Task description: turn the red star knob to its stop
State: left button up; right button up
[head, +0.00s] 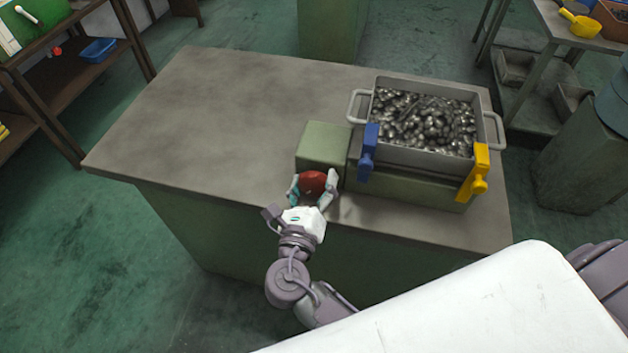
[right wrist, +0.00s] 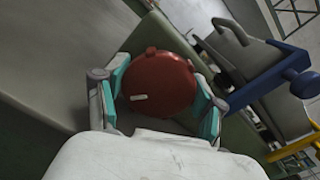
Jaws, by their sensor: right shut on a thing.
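The red star knob (head: 312,184) sits on the front of a green block (head: 324,144) on the workbench. It fills the middle of the right wrist view (right wrist: 158,82), with a short white mark on its lower left face. My right gripper (head: 313,190) is shut on the knob, one finger on each side of it. Its teal finger pads show on both sides of the knob in the right wrist view (right wrist: 162,98). The knob's back and its mounting are hidden. My left gripper is not in view.
A grey bin (head: 430,155) of metal parts stands right of the green block. A blue clamp-like handle (head: 368,152) and a yellow one (head: 474,174) are at its front. The bench top (head: 215,115) is clear to the left.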

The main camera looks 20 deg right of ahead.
jog(key=m+p, duration=0.1)
jog(key=m, duration=0.2)
jog(key=shift+d+m, duration=0.1)
jog(key=shift+m, duration=1.8)
jog(key=o, duration=1.2)
jog(key=shift+c, duration=0.2)
jog(key=v, duration=1.2)
